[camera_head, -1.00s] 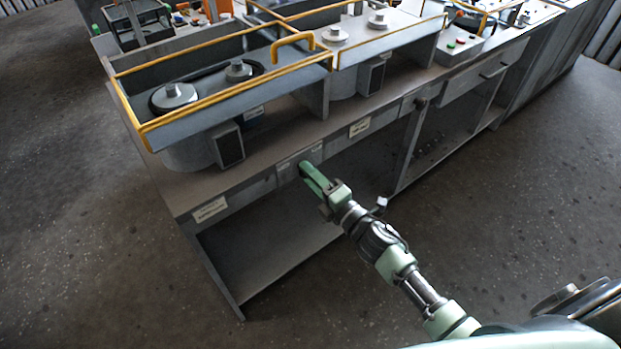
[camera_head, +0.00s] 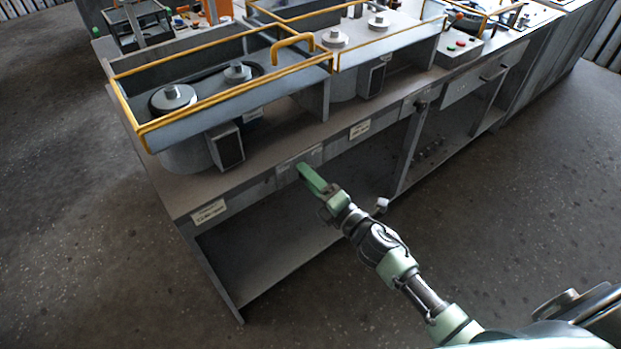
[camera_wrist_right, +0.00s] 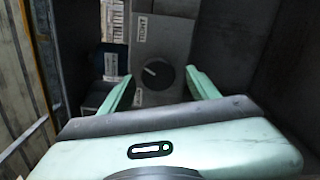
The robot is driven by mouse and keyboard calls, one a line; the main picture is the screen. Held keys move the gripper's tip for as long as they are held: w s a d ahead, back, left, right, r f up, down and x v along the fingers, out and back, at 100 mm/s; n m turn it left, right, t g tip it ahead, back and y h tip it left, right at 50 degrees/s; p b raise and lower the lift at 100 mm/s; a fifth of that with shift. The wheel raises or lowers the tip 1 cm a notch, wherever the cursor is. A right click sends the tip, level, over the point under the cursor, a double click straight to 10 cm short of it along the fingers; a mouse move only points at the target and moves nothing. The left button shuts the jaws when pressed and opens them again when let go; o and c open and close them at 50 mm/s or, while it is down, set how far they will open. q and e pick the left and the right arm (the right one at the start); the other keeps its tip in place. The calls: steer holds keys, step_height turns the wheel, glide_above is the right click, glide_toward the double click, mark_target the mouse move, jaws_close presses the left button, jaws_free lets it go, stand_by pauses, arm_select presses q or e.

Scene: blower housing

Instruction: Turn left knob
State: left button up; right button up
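A round black knob (camera_wrist_right: 157,74) with a white pointer line sits on a grey panel in the right wrist view. The line slants down to the right. My right gripper (camera_wrist_right: 159,73) is open, with one green finger on each side of the knob. Gaps show between the fingers and the knob. In the head view my right gripper (camera_head: 303,169) is at the bench's front panel, and it hides the knob there. A second dark knob (camera_head: 422,104) shows farther right on the bench front. My left gripper is not in view.
The grey bench (camera_head: 270,147) carries blower housings with yellow rails (camera_head: 225,91). A control box (camera_head: 459,46) with coloured buttons stands farther right. The shelf space under the bench front is open, and the floor before it is clear.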

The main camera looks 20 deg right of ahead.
steer(key=b+v, duration=0.1)
steer(key=v, duration=0.6)
steer(key=shift+s+d, duration=0.15)
steer(key=shift+s, duration=0.2)
stand_by(0.4)
